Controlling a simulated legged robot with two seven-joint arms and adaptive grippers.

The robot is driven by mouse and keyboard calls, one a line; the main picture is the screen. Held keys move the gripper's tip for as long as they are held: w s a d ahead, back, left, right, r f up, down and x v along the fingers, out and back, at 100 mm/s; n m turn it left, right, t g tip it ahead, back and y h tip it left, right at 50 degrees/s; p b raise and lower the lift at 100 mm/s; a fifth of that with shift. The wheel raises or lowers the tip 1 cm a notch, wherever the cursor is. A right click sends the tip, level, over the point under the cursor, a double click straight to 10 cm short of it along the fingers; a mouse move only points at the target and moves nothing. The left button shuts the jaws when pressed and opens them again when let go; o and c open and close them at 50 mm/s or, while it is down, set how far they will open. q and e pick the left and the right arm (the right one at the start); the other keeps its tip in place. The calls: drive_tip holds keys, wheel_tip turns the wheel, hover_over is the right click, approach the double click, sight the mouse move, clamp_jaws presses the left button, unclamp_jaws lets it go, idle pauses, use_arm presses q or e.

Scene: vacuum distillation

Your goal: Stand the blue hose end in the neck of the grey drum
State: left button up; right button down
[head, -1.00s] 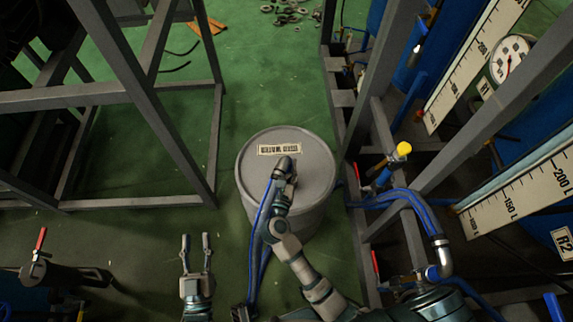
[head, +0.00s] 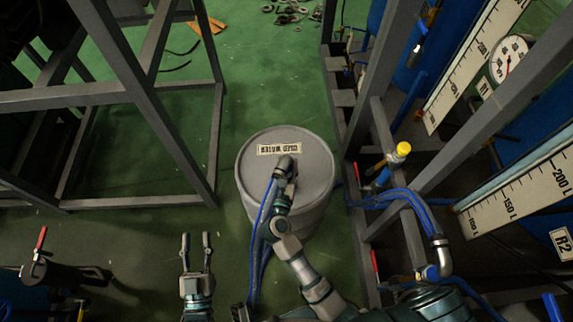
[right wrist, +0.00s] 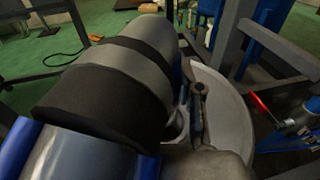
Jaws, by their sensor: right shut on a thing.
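The grey drum (head: 315,165) stands upright on the green floor in the middle of the head view, with a label on its lid. My right gripper (head: 284,165) is over the lid and shut on the blue hose (head: 261,222), which hangs down past the drum's near left side. The hose end and the drum's neck are hidden by the gripper in the head view. In the right wrist view the drum's pale top (right wrist: 235,115) lies behind the finger; I cannot tell whether the hose end is inside the neck. My left gripper (head: 196,243) is open and empty, left of the drum.
A grey steel frame (head: 165,125) stands left of the drum. Another frame with blue pipes, a yellow-capped valve (head: 403,149) and a gauge (head: 509,58) stands close on the right. Green floor beyond the drum is clear up to scattered metal parts (head: 290,12).

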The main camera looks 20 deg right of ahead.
sight(287, 176)
use_arm(q)
drive_tip(key=shift+s, duration=0.15)
wheel_tip(287, 176, down, 8)
drive_tip(key=g+b, duration=0.1)
drive_tip(key=b, duration=0.4)
drive_tip(key=shift+r, duration=0.25)
use_arm(e)
drive_tip(key=shift+f, duration=3.15)
drive_tip(key=c, duration=0.7)
unclamp_jaws()
drive_tip(key=shift+f, duration=0.15)
